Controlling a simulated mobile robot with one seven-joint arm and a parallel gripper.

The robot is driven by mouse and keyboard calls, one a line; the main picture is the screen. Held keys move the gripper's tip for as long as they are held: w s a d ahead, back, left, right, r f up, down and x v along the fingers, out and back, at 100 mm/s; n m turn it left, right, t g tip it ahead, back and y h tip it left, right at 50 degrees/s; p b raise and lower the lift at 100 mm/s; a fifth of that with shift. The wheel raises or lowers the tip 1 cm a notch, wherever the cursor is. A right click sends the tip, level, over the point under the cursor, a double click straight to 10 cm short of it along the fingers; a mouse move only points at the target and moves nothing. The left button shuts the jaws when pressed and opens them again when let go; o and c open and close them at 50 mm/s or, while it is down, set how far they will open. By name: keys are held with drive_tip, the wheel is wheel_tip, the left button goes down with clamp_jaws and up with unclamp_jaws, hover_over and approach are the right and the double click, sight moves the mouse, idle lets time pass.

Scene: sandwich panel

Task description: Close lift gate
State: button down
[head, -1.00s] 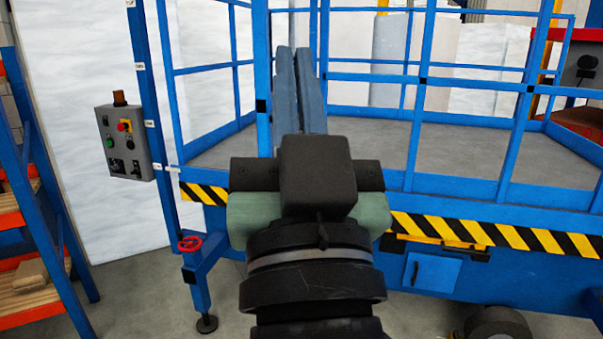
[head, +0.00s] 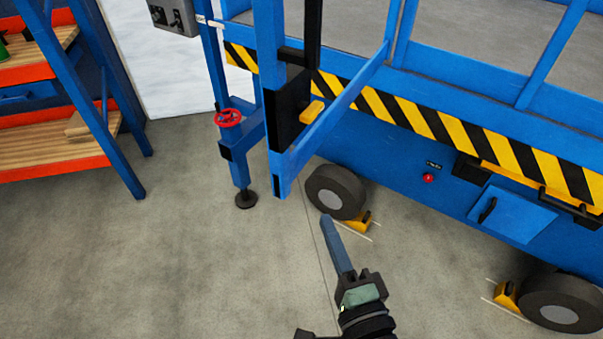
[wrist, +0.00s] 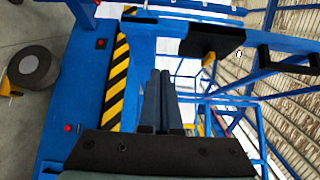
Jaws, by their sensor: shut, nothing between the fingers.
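The lift gate (head: 340,103) is a blue frame standing swung out from the lift platform (head: 445,108), its free end towards me. A black plate (head: 288,112) and a yellow latch piece (head: 311,112) sit near that end. The black plate (wrist: 212,42) and yellow piece (wrist: 209,62) also appear in the wrist view, ahead and right of my fingers. My gripper (head: 327,217) is shut and empty, with its fingers together. In the head view it shows below and right of the gate's free end. In the wrist view its fingertips (wrist: 160,73) show no clear contact with the gate.
A blue stabiliser leg with a red handwheel (head: 229,118) stands left of the gate. Wheels (head: 336,191) with yellow chocks (head: 361,221) are under the lift. An orange and blue shelf (head: 65,150) stands at left. The concrete floor (head: 180,270) between is clear.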

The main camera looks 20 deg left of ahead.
sight(288, 167)
drive_tip(key=shift+w+a+p, duration=0.55)
drive_tip(key=shift+w+a, duration=0.6)
drive_tip(key=shift+a, duration=0.3)
drive_tip(key=shift+w+a+p, duration=0.55)
drive_tip(key=shift+w+a, duration=0.6)
drive_tip(key=shift+a, duration=0.35)
drive_tip(key=shift+w+a+p, duration=0.55)
drive_tip(key=shift+w+a, duration=0.6)
drive_tip(key=shift+a, duration=0.3)
